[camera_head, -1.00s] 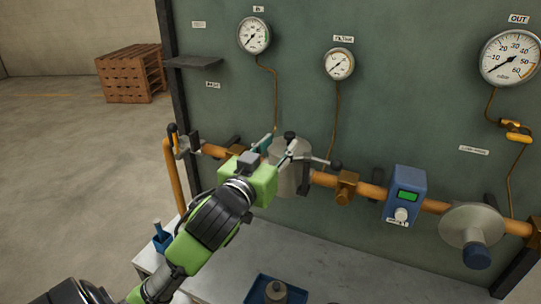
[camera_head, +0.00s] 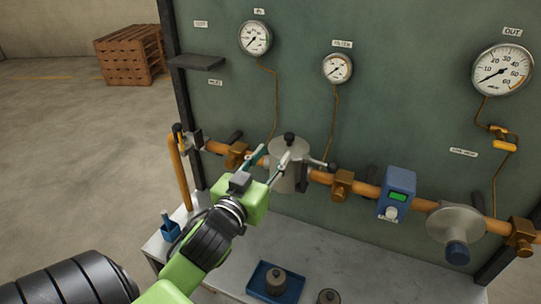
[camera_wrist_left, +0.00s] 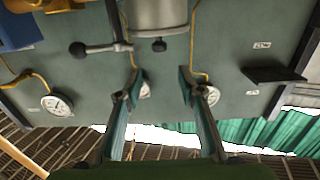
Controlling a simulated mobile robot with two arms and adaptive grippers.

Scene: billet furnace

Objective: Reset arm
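My left gripper (camera_head: 267,158) is in front of the grey cylindrical housing (camera_head: 288,168) on the orange pipe. Its two fingers are spread apart with nothing between them. In the left wrist view the open fingers (camera_wrist_left: 157,88) also show, with the housing (camera_wrist_left: 158,16) beyond them at the top. The green and black left arm reaches up from the lower left in the head view. My right gripper is not in view.
A green panel (camera_head: 400,130) carries several gauges, an orange pipe (camera_head: 365,190), a blue meter box (camera_head: 397,193) and a grey disc-shaped regulator (camera_head: 445,222). Below is a grey bench with a blue tray (camera_head: 262,291). A wooden crate stack (camera_head: 130,55) stands far left. Open floor lies left.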

